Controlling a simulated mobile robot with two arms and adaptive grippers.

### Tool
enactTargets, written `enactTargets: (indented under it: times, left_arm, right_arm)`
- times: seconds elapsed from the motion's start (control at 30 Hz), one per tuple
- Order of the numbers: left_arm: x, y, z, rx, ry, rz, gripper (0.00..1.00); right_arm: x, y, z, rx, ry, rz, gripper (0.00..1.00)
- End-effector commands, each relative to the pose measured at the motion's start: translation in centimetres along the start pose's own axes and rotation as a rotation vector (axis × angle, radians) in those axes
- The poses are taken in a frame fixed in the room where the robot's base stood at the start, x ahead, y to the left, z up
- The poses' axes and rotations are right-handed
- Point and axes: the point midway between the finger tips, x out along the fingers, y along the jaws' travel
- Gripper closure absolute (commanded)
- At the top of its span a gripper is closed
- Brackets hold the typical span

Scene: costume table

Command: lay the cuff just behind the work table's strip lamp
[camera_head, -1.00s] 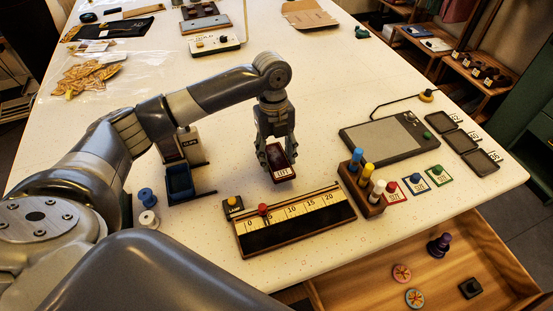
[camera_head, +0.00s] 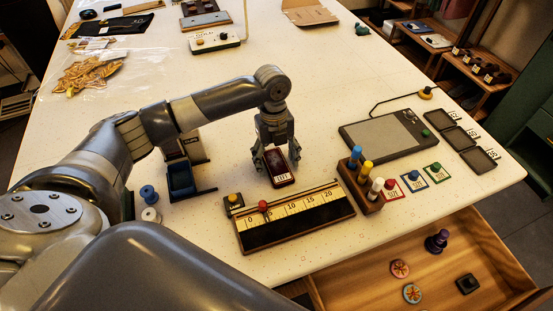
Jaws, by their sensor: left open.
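My left gripper (camera_head: 277,160) points down over the middle of the work table (camera_head: 330,85), with its fingers apart. A dark red piece with a white label (camera_head: 280,168) is between and just in front of the fingertips. It seems to be at the tabletop; I cannot tell whether the fingers touch it. I cannot tell for sure whether this piece is the cuff. No strip lamp can be named with certainty; a white box with knobs and a thin post (camera_head: 214,42) stands at the far end. My right gripper is not in view.
A ruler board (camera_head: 295,222) lies just in front of the gripper. A wooden rack of coloured pegs (camera_head: 358,190) and a grey pad (camera_head: 385,138) are to the right. A blue holder (camera_head: 182,182) stands left. An open drawer (camera_head: 450,285) is at the front.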

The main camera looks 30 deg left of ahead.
Motion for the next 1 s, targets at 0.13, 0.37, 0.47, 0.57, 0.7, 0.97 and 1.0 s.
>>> enactTargets:
  times: [0.13, 0.37, 0.47, 0.57, 0.7, 0.97, 1.0]
  left_arm:
    - [-0.6, -0.1, 0.0, 0.0, -0.002, -0.003, 0.3]
    - [-4.5, -0.2, 0.1, 0.0, -0.004, -0.007, 0.3]
    - [-6.8, -0.2, 0.1, 0.001, -0.003, -0.006, 0.3]
    - [-8.8, -0.1, 0.1, 0.0, -0.002, -0.004, 0.3]
    - [-11.0, -0.1, 0.0, 0.0, -0.001, -0.004, 0.3]
    - [-12.3, 0.0, 0.0, 0.0, 0.0, 0.0, 0.3]
    - [-12.4, 0.0, 0.0, 0.0, 0.0, 0.0, 0.3]
  right_arm:
    - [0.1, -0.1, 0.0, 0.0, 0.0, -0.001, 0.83]
    - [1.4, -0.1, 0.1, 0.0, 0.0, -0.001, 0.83]
    - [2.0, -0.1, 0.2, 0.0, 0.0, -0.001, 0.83]
    - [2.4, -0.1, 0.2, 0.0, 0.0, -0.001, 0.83]
    - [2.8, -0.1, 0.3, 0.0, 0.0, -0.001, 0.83]
    - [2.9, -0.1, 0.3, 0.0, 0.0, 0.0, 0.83]
    - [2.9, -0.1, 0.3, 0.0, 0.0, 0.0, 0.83]
